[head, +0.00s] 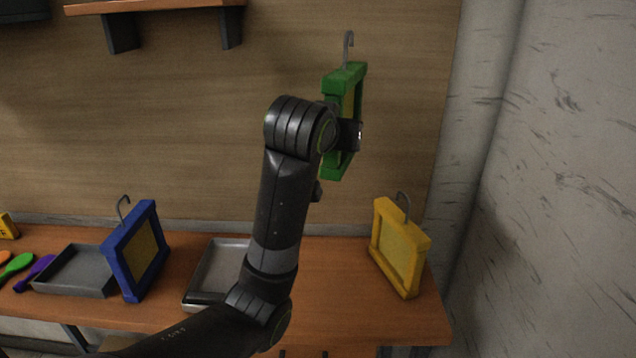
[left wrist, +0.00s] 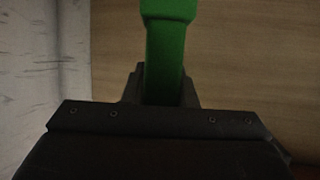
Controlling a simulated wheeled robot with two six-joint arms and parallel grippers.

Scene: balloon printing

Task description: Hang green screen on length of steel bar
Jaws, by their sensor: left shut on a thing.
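The green screen (head: 345,76) is a green frame with a yellowish panel and a metal hook on top. It is held upright in the air, above the table, before the wooden wall. My left gripper (head: 347,132) is shut on the side of its frame; the wrist hides part of it. In the left wrist view the green frame (left wrist: 166,60) stands between the fingers of the left gripper (left wrist: 162,88). The steel bar cannot be made out in either view. My right gripper is not in view.
On the wooden table (head: 330,300) stand a blue screen (head: 112,250) and a yellow screen (head: 383,240), both hooked, with two grey trays (head: 70,285) (head: 200,300). Coloured spatula-like tools (head: 18,265) lie at left. A bracketed shelf (head: 160,5) is overhead; a grey wall (head: 560,180) is at right.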

